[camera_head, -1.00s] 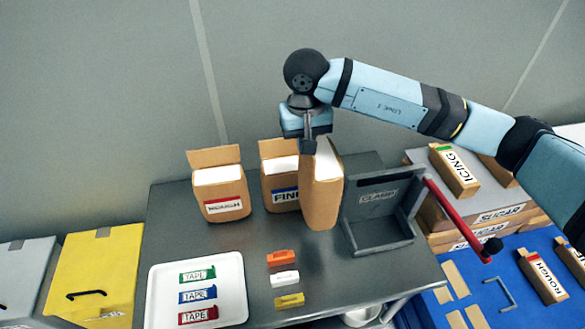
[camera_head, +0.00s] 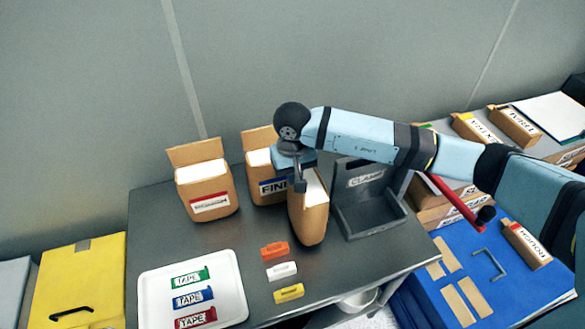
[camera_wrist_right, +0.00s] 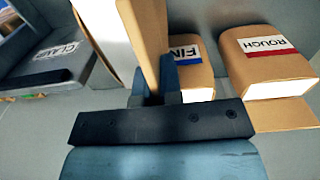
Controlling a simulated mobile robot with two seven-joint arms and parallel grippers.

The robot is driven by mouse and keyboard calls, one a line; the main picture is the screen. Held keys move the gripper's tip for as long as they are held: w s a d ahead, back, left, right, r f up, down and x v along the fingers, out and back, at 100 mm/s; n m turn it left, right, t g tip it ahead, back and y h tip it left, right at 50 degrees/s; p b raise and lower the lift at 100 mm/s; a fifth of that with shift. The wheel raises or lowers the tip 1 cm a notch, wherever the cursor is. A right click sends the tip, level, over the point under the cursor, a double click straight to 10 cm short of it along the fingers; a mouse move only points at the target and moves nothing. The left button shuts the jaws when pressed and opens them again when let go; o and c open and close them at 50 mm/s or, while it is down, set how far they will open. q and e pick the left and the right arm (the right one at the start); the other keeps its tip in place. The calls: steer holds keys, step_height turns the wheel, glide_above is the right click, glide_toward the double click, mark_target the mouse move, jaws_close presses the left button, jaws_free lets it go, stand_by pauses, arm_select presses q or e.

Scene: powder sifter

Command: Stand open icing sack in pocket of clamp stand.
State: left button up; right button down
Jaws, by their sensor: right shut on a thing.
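An open brown sack (camera_head: 309,222) with white contents at its top hangs from my right gripper (camera_head: 299,186). The gripper is shut on its upper edge. No label shows on the side I see. In the right wrist view the sack (camera_wrist_right: 149,32) rises between the fingers (camera_wrist_right: 154,97). The grey clamp stand (camera_head: 368,217), marked CLAMP, stands on the table just right of the sack. Its pocket looks empty, and the sack is outside it. The stand also shows at the left of the right wrist view (camera_wrist_right: 45,65). My left gripper is out of view.
Open FINE (camera_head: 270,190) and ROUGH (camera_head: 209,205) sacks stand left of the held sack. A white tray (camera_head: 232,303) with tapes and several coloured clips (camera_head: 281,271) lie in front. A red lever (camera_head: 455,202) juts right of the stand, near a blue surface (camera_head: 446,298).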

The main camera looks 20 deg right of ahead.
step_height(320, 180, down, 2)
steer(key=shift+f+b, duration=0.2)
steer(key=shift+b, duration=0.1)
steer(key=shift+w+a+f, duration=0.1)
steer(key=shift+w+a, duration=0.05)
steer(key=shift+w, duration=0.05)
steer(key=shift+s, duration=0.1)
steer(key=shift+f, duration=0.15)
steer(key=c, duration=1.3)
jaws_free()
steer(key=shift+s, duration=0.1)
